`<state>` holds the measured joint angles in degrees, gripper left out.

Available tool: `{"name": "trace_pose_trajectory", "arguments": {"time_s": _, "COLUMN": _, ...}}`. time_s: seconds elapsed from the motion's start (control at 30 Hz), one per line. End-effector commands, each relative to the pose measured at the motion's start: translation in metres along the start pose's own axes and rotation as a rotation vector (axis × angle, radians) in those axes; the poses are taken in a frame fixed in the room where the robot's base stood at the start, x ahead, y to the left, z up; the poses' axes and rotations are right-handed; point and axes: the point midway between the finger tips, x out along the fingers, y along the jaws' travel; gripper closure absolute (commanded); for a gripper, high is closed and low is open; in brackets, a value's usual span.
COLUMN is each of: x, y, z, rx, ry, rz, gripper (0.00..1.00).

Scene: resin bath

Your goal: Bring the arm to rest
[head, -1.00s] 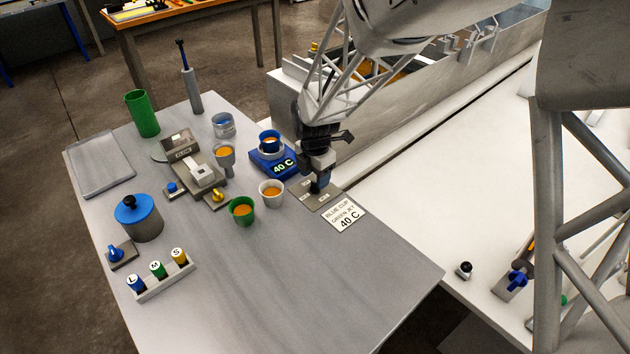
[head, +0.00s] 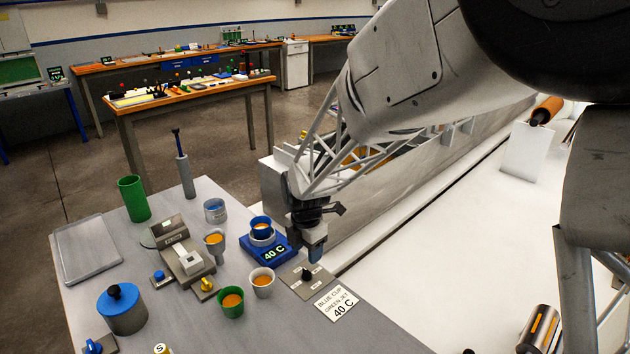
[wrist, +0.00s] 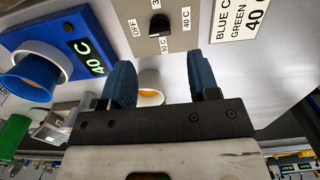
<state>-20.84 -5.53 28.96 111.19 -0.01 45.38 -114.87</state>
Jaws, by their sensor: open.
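My gripper (head: 310,255) is open and empty. It hangs just above and behind the grey dial plate (head: 296,283) with its black knob (head: 307,274). In the wrist view the two blue fingers (wrist: 162,82) are spread apart, and the knob (wrist: 159,25) stands beyond them, clear of both. Labels OFF, 40 C and 50 C show around it; which one it points to is hard to tell. A blue cup (head: 261,222) with orange liquid sits in a white ring on the blue heater (head: 254,248), whose display reads 40 C.
A card (head: 336,303) reads BLUE CUP, GREEN JET, 40 C. Near the gripper stand a white cup (head: 262,287) and a green cup (head: 230,308). A long metal trough (head: 400,205) runs behind the arm. The white surface (head: 455,240) to the right is largely clear.

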Motion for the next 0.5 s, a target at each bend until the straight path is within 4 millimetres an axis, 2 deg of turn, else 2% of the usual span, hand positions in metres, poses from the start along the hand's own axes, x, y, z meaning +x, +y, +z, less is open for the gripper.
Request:
{"name": "trace_pose_trajectory", "arguments": {"time_s": 0.17, "x": -0.009, "y": -0.009, "z": 0.003, "rx": 0.056, "ry": -0.003, "rz": 0.007, "gripper": 0.45}}
{"name": "trace_pose_trajectory", "arguments": {"time_s": 0.27, "x": -0.021, "y": -0.021, "z": 0.006, "rx": 0.136, "ry": -0.006, "rz": 0.015, "gripper": 0.45}}
{"name": "trace_pose_trajectory", "arguments": {"time_s": 0.5, "x": -0.064, "y": -0.072, "z": 0.014, "rx": 0.467, "ry": -0.015, "rz": 0.048, "gripper": 0.45}}
